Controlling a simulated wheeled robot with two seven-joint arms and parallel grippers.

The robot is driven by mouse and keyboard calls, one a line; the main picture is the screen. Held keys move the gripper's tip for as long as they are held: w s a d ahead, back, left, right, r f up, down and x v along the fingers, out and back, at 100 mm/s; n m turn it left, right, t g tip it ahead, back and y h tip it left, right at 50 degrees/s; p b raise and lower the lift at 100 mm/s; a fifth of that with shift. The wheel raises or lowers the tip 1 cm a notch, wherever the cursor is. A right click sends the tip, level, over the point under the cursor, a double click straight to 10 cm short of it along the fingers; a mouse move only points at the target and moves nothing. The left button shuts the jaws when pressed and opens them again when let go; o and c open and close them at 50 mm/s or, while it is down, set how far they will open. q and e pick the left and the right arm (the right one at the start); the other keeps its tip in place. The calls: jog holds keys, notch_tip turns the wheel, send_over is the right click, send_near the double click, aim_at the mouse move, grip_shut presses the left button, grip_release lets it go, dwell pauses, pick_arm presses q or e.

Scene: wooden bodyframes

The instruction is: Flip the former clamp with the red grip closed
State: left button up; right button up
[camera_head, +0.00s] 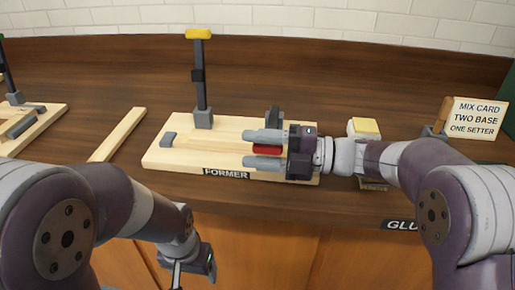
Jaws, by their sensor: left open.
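The former (170,155) is a pale wooden board with a FORMER label on its front edge. The red grip (268,149) is low over the board's right part, between the fingers of my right gripper (264,149). These fingers point left and lie close along both sides of the grip. The gripper hides most of that clamp's lever and base. At the board's back, another clamp with a yellow grip (198,34) stands upright. My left gripper (189,273) is open and empty, low in front of the table edge and apart from the former.
A loose wooden strip (117,134) lies left of the former. Another board with a clamp (28,122) is at the far left. A yellow-topped block (364,127) stands behind my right wrist. A mix card (475,118) stands at the right. The back of the table is clear.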

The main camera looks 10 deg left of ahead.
jog(key=d, duration=1.2)
jog(key=shift+d, duration=0.35)
